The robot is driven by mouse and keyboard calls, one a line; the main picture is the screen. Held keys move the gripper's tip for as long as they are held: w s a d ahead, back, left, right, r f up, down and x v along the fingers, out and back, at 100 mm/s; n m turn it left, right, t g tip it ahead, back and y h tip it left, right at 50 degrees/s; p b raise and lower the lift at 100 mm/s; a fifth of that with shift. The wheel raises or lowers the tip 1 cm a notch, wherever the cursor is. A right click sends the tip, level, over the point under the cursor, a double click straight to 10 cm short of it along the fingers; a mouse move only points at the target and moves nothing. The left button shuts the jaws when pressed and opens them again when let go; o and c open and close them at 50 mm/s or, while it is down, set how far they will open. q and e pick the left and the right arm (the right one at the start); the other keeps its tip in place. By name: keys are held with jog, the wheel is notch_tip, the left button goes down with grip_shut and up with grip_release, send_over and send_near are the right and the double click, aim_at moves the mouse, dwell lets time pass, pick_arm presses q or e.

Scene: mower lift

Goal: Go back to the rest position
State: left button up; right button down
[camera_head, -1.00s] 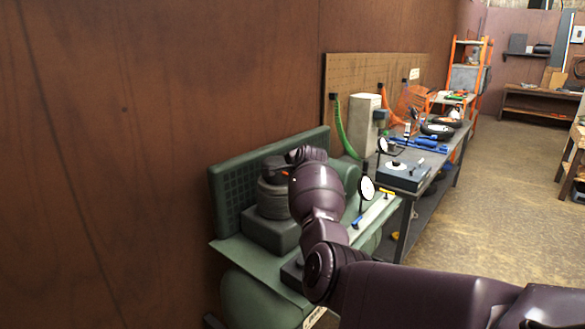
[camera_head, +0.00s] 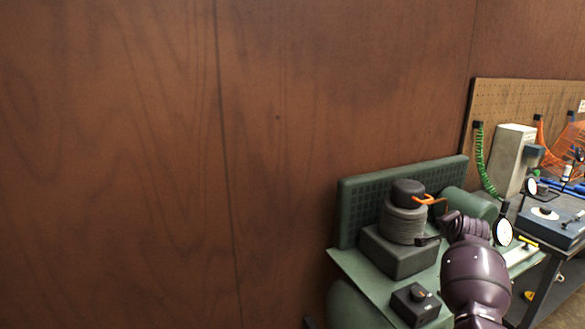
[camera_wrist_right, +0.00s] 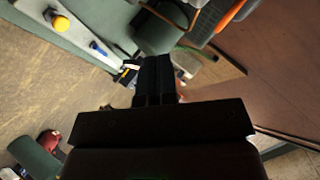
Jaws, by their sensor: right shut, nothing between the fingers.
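My right arm (camera_head: 472,275) comes in from the lower right of the head view. Its gripper (camera_head: 427,240) shows as a small dark shape just right of the green machine's dark ribbed cylinder (camera_head: 403,222); I cannot tell whether they touch. In the right wrist view the two black fingers of the right gripper (camera_wrist_right: 154,80) lie together, shut, with nothing between them. My left gripper is in neither view.
The green machine (camera_head: 352,215) stands against the brown wall (camera_head: 120,150), with an orange handle (camera_head: 428,199) and a black box with a knob (camera_head: 415,305). A round white gauge (camera_head: 502,232) and a workbench are to the right. The wall side at left is clear.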

jog(key=s+a+f+n+b, duration=0.15)
jog(key=s+f+n, duration=0.65)
jog(key=s+f, duration=1.2)
jog(key=s+a+f+n+y, duration=0.1)
jog(key=s+a+f+n, duration=0.1)
jog(key=s+a, duration=0.3)
jog(key=s+a+f+n+y, duration=0.1)
jog(key=s+a, duration=0.5)
jog(key=s, duration=0.7)
jog(key=s+a+f+n+y+b, duration=0.1)
jog(key=s+a+f+n, duration=0.2)
jog(key=s, duration=0.5)
jog(key=a+n, duration=0.1)
jog(key=a, duration=0.1)
jog(key=shift+s+a+n, duration=0.3)
jog(key=shift+s+a, duration=0.05)
jog(key=shift+s, duration=0.05)
